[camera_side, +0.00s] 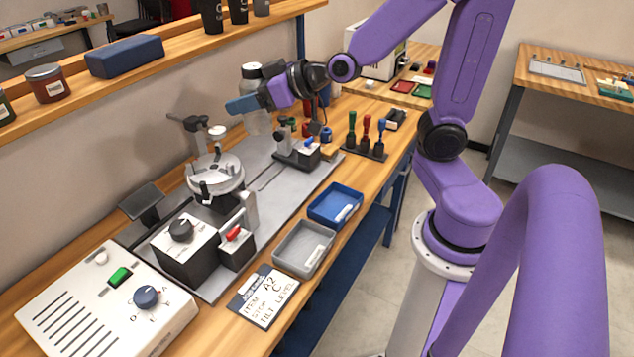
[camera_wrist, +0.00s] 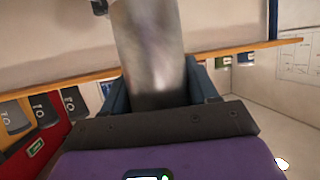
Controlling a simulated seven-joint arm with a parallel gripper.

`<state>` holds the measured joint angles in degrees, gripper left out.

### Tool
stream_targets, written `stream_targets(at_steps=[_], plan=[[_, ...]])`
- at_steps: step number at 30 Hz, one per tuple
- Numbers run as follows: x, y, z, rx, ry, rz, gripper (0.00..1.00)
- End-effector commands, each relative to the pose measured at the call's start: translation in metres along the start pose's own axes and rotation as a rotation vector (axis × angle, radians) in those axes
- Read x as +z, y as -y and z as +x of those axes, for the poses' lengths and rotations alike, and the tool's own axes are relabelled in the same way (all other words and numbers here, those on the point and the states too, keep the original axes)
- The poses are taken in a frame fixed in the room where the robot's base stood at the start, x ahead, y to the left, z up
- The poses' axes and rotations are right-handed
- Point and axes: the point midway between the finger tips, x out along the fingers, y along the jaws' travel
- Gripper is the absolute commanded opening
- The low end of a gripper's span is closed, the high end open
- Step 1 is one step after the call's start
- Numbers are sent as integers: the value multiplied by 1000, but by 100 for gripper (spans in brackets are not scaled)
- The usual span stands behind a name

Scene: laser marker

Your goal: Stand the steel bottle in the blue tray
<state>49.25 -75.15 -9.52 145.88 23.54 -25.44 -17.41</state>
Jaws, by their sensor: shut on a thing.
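In the wrist view the bottle (camera_wrist: 150,45) is a grey cylinder between my two fingers (camera_wrist: 160,92). I cannot tell whether its base touches the surface below. The blue tray (camera_side: 322,211) lies empty near the bench's front edge, with a pale label on its side, nearer the camera than the bottle.
A grey tray (camera_side: 291,262) sits beside the blue one. The marker's round table (camera_side: 215,170) and a small clamp fixture (camera_side: 297,150) stand on the metal plate. A rack of coloured-handled tools (camera_side: 366,150) is at right. A shelf (camera_side: 150,72) runs along the wall.

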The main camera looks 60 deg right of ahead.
Motion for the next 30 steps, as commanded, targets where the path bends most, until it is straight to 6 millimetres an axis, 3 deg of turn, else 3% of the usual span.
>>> stream_targets(at_steps=[14, 22, 30], plan=[[36, -69, 34, -30, 7, -9, 24], [83, -111, 46, -129, 8, -42, 24], [139, -134, 42, -268, 4, -98, 24]])
